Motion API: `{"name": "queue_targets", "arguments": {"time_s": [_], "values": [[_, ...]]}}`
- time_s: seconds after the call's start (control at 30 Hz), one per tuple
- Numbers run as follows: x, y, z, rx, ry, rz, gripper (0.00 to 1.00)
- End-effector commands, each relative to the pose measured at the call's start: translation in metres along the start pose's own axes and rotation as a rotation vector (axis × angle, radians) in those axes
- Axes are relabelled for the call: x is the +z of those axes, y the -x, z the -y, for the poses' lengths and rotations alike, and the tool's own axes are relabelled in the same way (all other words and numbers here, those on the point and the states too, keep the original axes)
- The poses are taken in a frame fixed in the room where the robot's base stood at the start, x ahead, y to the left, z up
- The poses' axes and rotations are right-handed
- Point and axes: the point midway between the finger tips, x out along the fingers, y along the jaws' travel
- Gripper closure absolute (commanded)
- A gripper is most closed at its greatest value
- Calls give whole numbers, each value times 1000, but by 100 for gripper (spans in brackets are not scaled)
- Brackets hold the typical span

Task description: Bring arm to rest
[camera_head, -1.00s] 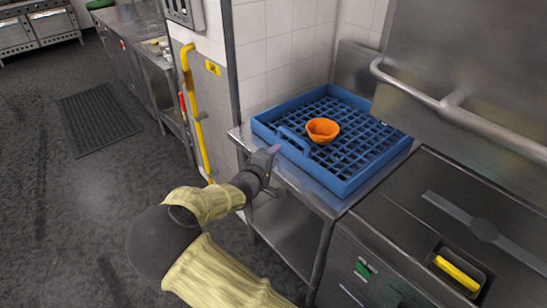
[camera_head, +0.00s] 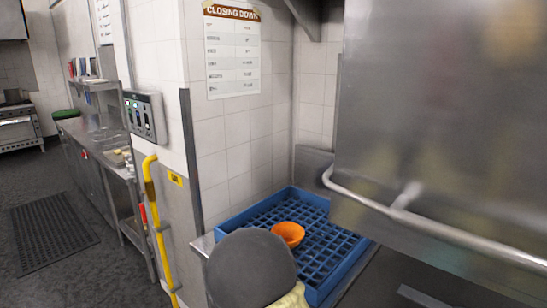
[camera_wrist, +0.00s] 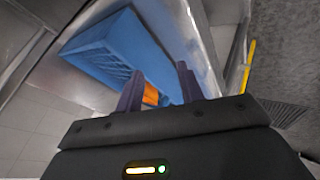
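My gripper (camera_wrist: 160,84) shows in the wrist view with its two fingers apart and nothing between them. In the head view it is hidden or out of view; only my arm's grey rounded joint and a bit of cream sleeve show at the bottom. An orange bowl (camera_head: 288,233) sits in a blue dish rack (camera_head: 324,281). In the wrist view, part of the bowl (camera_wrist: 151,95) shows beyond the fingers, inside the rack (camera_wrist: 118,50). My arm hides the rack's near left part in the head view.
The rack rests on a steel counter (camera_head: 203,243) against a tiled wall. A large steel hood with a bar handle (camera_head: 440,232) stands close on the right. A yellow pipe (camera_head: 157,225) runs down the wall end at left. Open floor with a dark mat (camera_head: 52,232) lies farther left.

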Motion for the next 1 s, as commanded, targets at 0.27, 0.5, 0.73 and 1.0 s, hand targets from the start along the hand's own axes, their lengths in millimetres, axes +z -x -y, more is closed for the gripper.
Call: {"name": "queue_targets", "arguments": {"time_s": [0.27,0.5,0.73,1.0], "values": [[66,50,-19,-255,-303,122,62],[123,112,-30,-373,-485,241,62],[179,164,-37,-371,-591,363,62],[195,175,-37,-356,-612,402,62]]}}
